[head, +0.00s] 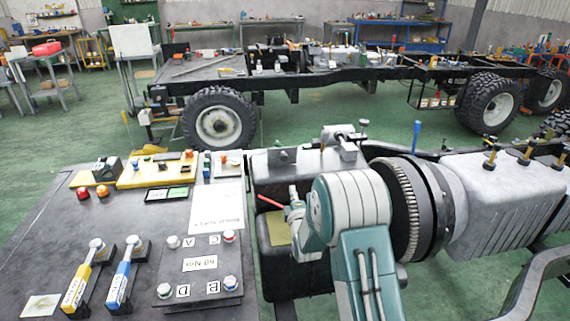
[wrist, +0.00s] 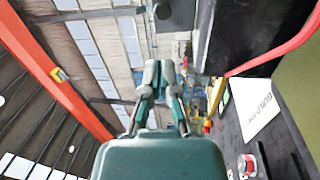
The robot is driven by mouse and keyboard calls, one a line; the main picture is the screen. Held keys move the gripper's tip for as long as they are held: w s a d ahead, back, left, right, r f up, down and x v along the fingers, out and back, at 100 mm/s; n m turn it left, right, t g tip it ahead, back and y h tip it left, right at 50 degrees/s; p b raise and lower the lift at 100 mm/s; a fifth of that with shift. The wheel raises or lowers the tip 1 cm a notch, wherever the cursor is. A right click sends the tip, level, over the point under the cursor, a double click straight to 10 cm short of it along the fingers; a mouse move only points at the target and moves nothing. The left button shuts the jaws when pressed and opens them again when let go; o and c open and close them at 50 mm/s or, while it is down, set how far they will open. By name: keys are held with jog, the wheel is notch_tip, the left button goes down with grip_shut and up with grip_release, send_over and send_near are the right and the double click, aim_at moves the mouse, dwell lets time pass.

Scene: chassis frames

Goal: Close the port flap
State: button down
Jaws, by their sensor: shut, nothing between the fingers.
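My gripper (head: 292,190) is low over the front of a dark tank-like box (head: 285,172) on the near chassis. In the wrist view its two fingers (wrist: 159,68) are together with nothing between them. No part is clearly recognisable as the port flap. A small olive-yellow plate (head: 279,231) shows on the dark box below my gripper and may be it. A thin red bar (head: 269,202) sits just left of my gripper. An olive surface (wrist: 304,95) fills the right edge of the wrist view. My arm hides part of the box, and I cannot tell whether my gripper touches anything.
A dark workbench (head: 130,222) on the left holds a bolt plate (head: 200,272), yellow and blue torque tools (head: 122,275) and a paper sheet (head: 217,208). A ribbed grey gearbox (head: 495,195) is at right. Green floor separates this from another chassis (head: 340,75) behind.

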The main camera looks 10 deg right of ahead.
send_near(284, 158)
jog(key=w, duration=0.7)
jog(key=shift+w+r, duration=0.35)
jog(key=shift+r, duration=0.05)
jog(key=shift+w+r, duration=0.1)
jog(key=shift+r, duration=0.1)
